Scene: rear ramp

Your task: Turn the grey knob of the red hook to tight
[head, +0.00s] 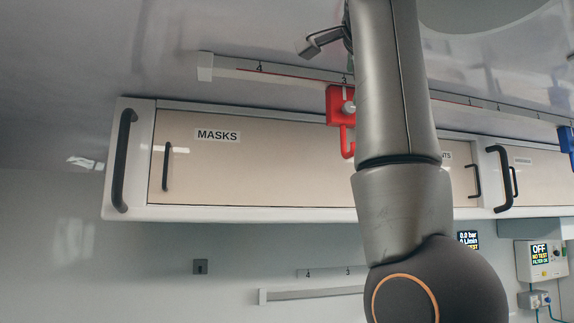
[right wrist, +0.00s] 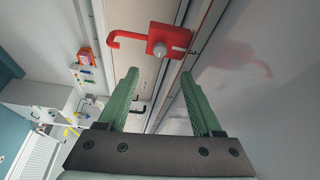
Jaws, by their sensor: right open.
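The red hook (head: 334,115) hangs on the pale rail above the cabinet in the head view, partly beside my arm. Its grey knob (head: 349,107) faces out from the body. My right gripper (head: 325,42) shows at the top of the head view, above the hook in the picture. In the right wrist view the red hook (right wrist: 175,36) and its grey knob (right wrist: 160,49) lie just beyond the two green fingers. My right gripper (right wrist: 160,74) is open and empty there, apart from the knob, which lies between the lines of the fingers. My left gripper is not in view.
The numbered rail (head: 280,79) runs along the wall above the cabinet (head: 290,213) labelled MASKS, with dark handles (head: 123,160). A blue hook (head: 567,142) sits at the far right. A monitor box (head: 530,262) is below right. My right arm covers part of the cabinet.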

